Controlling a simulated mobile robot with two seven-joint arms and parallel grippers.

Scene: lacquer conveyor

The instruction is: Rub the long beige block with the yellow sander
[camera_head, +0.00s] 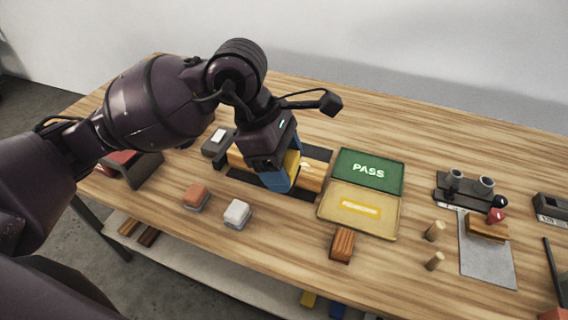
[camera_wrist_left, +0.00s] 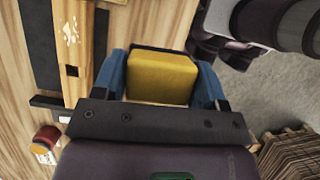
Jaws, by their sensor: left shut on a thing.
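The long beige block (camera_head: 311,177) lies in a dark holder on the wooden table, and my left gripper hides its middle. It also shows at the upper left of the left wrist view (camera_wrist_left: 72,40), with pale marks on its face. My left gripper (camera_head: 281,179) points down at the block, its blue fingers shut on the yellow sander (camera_head: 291,164). In the left wrist view the sander (camera_wrist_left: 162,76) sits between the two blue fingers. I cannot tell whether the sander touches the block. My right gripper is not in view.
An orange-topped block (camera_head: 196,196) and a white-topped block (camera_head: 237,212) stand in front. A green PASS panel (camera_head: 368,172) with a yellow panel (camera_head: 359,210) lies to the right, a brown wooden block (camera_head: 342,244) before it. Wooden pegs (camera_head: 435,231) and a grey plate (camera_head: 487,262) are farther right.

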